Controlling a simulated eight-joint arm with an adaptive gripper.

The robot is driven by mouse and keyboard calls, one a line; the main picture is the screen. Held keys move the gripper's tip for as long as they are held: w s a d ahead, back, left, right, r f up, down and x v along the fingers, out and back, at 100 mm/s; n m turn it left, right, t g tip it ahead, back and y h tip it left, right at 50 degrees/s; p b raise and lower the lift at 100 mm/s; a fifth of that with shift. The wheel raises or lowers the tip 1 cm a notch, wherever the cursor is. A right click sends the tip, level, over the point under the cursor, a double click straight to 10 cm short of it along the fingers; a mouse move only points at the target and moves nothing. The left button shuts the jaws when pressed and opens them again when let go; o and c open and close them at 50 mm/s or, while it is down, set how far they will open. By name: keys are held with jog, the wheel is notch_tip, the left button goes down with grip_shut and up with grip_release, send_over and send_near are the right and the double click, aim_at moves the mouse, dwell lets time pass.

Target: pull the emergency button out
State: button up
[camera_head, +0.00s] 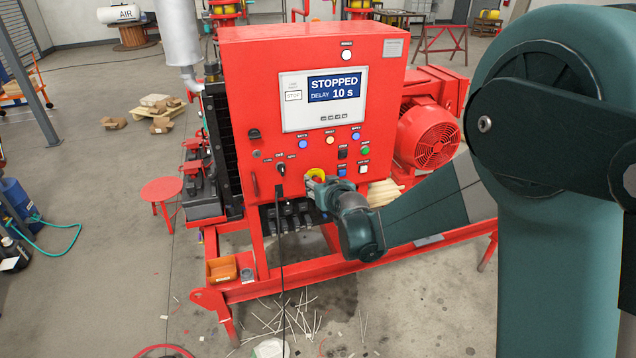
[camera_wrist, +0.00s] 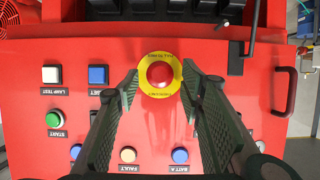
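The emergency button (camera_wrist: 160,75) is a round red knob on a yellow ring (camera_wrist: 147,88), set in the red panel. In the wrist view it shows upside down at the top middle. In the head view only part of its yellow ring (camera_head: 316,173) shows, behind my gripper. My gripper (camera_wrist: 161,82) is open, with one dark ridged finger to each side of the button. No contact shows between the fingers and the knob. How far the fingertips are from the panel is hard to tell.
Near the button are a white lamp test button (camera_wrist: 51,75), a blue button (camera_wrist: 98,75) and a green start button (camera_wrist: 54,119). The display (camera_head: 323,99) reads STOPPED, DELAY 10 s. A dark cable (camera_head: 281,250) hangs down the panel front.

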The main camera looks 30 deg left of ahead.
jog(key=shift+w+a+f, duration=0.25)
jog(key=shift+w+a, duration=0.15)
